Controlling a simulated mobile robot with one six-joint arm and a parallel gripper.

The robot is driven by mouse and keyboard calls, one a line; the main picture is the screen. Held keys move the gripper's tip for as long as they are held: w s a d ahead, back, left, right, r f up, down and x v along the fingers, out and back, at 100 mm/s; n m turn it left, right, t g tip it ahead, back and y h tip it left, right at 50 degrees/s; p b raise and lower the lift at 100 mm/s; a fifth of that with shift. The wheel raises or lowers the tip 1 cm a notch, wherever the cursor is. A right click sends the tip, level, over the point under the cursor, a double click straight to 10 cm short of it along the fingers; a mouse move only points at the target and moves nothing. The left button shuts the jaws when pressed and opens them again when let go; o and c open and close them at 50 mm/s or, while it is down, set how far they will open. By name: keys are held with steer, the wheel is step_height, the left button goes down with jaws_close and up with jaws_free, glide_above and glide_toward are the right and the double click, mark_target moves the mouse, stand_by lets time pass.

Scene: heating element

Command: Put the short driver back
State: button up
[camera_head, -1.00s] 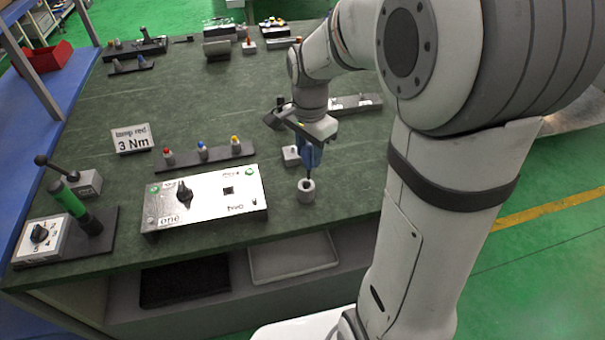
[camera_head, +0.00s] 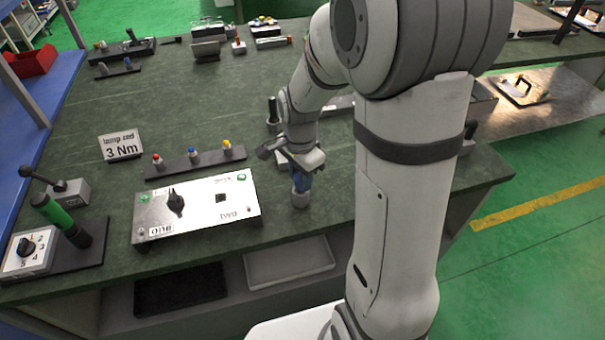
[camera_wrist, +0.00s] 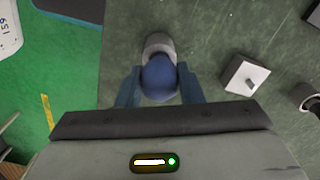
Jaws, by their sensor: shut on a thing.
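My gripper (camera_head: 299,172) is shut on the blue handle of the short driver (camera_wrist: 160,78), with one finger on each side of it. In the head view the driver points down over a round grey holder (camera_head: 300,199) near the table's front edge. The blue part now sits right at the holder's top and no bare shaft shows between them. The holder (camera_wrist: 158,43) also shows just beyond the handle in the wrist view. How deep the shaft sits is hidden.
A metal panel (camera_head: 190,208) with a knob stands left of the holder, with a rack of coloured pegs (camera_head: 200,160) behind it. A dark-handled tool in a grey holder (camera_head: 273,125) stands behind my gripper. A small white block (camera_wrist: 238,76) is close by in the wrist view.

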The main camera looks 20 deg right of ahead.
steer(key=shift+f, duration=0.25)
steer(key=o, duration=1)
steer(key=shift+r, duration=0.1)
step_height(320, 180, up, 11)
steer(key=shift+r, duration=0.1)
steer(key=s+r+n+t, duration=0.2)
steer(key=s+n, duration=1.1)
steer(key=s, duration=0.1)
steer(key=shift+d+t, duration=0.25)
steer(key=shift+t, duration=0.15)
